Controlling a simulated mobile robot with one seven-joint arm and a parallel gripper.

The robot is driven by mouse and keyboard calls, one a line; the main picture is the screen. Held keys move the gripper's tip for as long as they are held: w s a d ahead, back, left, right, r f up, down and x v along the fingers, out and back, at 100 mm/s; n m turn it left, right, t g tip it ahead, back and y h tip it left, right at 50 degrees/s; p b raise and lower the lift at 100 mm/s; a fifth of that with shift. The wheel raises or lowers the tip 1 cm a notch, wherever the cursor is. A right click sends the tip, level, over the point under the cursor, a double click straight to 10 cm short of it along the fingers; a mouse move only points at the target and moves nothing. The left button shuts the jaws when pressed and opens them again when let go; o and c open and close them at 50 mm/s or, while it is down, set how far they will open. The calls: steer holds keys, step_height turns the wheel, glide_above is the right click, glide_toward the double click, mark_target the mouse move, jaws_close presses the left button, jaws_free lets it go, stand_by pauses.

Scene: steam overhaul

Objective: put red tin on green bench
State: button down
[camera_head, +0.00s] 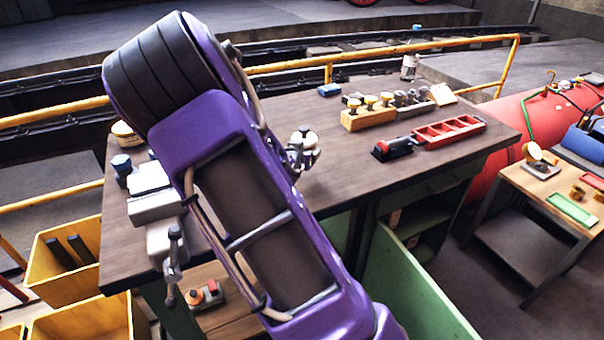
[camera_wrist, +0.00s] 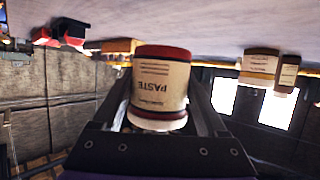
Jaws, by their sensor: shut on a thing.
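My gripper (camera_wrist: 160,112) is shut on a tin (camera_wrist: 160,82) with a cream label reading PASTE, upside down in the wrist view, and a dark red band at one end. One finger is on each side of the tin. The green bench (camera_head: 345,165) has a dark wooden top and green cabinets. The tin's red end is close to the bench top; I cannot tell whether it touches.
A black-and-red tool (camera_head: 392,148), a red tray (camera_head: 449,131) and a wooden block with knobs (camera_head: 367,115) stand on the bench's right half. A vise (camera_head: 165,225) and a blue-capped jar (camera_head: 122,168) are at the left. Bare top lies between.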

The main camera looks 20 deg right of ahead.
mark_target(304, 182)
steer(key=shift+f+b, duration=0.3)
steer(key=shift+f, duration=2.95)
steer(key=shift+f+b, duration=0.3)
jaws_free()
steer(key=shift+r, duration=0.1)
steer(key=shift+r+p, duration=0.25)
steer(key=shift+p, duration=0.2)
steer(key=v, duration=1.2)
steer(key=shift+f+p, duration=0.2)
steer(key=shift+p, duration=0.2)
